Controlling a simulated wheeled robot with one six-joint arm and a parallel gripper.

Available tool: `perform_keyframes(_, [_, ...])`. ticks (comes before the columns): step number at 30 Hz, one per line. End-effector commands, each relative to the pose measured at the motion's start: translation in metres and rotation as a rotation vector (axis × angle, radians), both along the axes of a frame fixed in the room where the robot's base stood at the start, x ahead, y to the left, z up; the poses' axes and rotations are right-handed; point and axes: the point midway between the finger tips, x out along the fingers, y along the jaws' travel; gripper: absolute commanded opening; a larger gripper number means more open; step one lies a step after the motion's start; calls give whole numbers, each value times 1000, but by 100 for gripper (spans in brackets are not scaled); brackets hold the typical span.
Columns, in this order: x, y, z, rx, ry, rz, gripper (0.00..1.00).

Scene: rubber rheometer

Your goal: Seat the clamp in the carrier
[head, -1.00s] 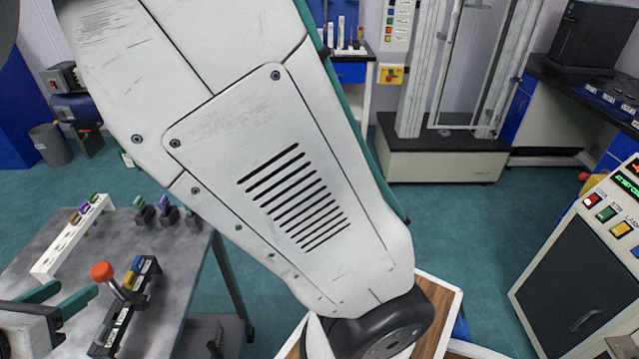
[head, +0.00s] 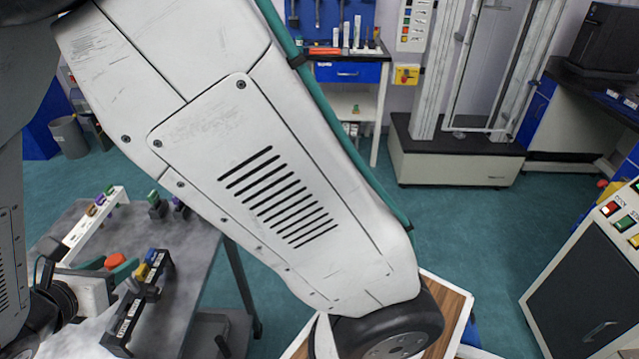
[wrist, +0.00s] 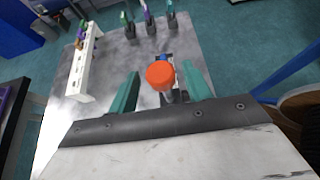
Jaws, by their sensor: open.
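My gripper (head: 112,280) is open, with its green fingers on either side of an orange-red knob (head: 115,262). In the wrist view the knob (wrist: 160,75) shows between the open fingers (wrist: 161,90), with a gap on both sides. It tops a dark upright piece at a black labelled carrier (head: 128,325); I cannot tell whether this piece is the clamp or how it sits. A yellow block (head: 141,271) and a blue block (head: 151,257) stand in the carrier near the knob. In the wrist view the knob and gripper hide most of the carrier.
A white rack (head: 78,240) with several coloured pieces stands on the grey table (head: 195,240). Small dark pieces with green (head: 154,198) and purple tops stand near the table's back edge. A wood-topped surface (head: 450,300) lies right of the table, below my arm.

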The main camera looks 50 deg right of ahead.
Motion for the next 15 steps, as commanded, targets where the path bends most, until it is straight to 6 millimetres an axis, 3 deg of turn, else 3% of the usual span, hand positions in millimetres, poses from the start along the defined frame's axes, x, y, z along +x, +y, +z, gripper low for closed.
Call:
perform_keyframes(5, [0,0,0,0,0,0,49])
perform_keyframes(10, [0,0,0,0,0,0,8])
perform_keyframes(15, [0,0,2,1,-1,0,8])
